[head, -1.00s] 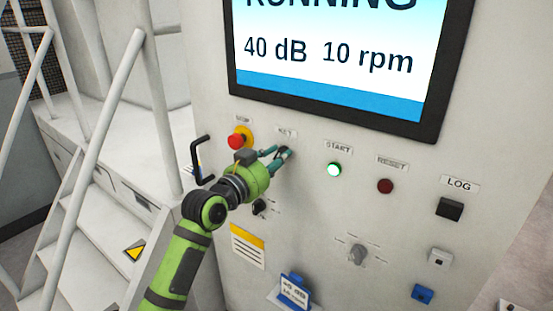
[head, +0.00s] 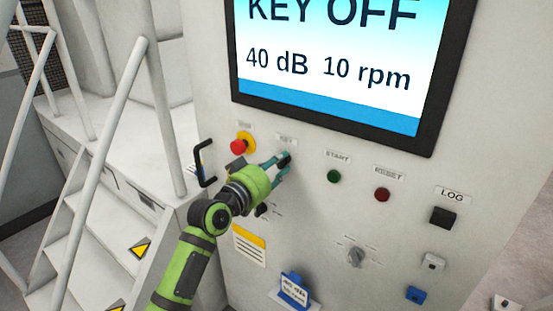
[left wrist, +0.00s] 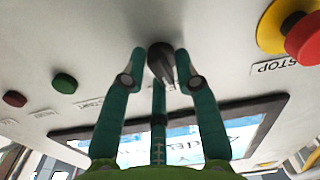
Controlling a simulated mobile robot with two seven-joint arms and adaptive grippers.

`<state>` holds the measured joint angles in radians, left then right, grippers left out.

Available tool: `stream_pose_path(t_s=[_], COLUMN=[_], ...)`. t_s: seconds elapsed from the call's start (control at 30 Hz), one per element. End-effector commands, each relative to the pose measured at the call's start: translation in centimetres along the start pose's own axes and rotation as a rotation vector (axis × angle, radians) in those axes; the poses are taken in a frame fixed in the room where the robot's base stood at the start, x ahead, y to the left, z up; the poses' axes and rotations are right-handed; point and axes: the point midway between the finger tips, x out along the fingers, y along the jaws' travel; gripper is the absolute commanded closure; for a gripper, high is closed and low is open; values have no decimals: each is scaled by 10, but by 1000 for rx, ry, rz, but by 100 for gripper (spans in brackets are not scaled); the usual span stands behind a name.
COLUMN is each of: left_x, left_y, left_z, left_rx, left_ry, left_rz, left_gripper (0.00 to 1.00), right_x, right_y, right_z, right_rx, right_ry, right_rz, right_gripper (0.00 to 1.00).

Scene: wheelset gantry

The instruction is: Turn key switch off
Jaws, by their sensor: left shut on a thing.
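The key switch (head: 284,159) is a dark knob under the KEY label on the grey control panel. In the left wrist view the dark knob (left wrist: 160,60) sits between the teal fingers. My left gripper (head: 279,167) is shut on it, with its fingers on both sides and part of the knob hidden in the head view. The screen (head: 335,60) above reads KEY OFF, 40 dB and 10 rpm. My right gripper is not in view.
A red stop button (head: 238,146) on a yellow collar and a black handle (head: 203,164) are close to the left. The START button (head: 334,176), unlit, and the red RESET button (head: 382,194) are to the right. White stairs and railings stand at the left.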

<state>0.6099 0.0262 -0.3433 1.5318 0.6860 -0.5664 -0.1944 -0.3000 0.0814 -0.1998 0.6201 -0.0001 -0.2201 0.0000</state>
Motion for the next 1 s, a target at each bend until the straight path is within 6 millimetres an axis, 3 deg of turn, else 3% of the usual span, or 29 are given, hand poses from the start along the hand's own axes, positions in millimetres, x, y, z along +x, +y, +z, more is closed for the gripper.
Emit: stream_pose_path(t_s=[0.5, 1.0], left_x=[1, 1], left_y=[4, 4], left_z=[2, 2], left_rx=[-316, -362], left_ry=[-12, -9], left_rz=[7, 8], left_gripper=[100, 100], right_x=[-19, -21], right_y=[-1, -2], right_z=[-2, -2], right_rx=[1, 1], right_ry=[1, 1], right_rz=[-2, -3], right_gripper=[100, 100])
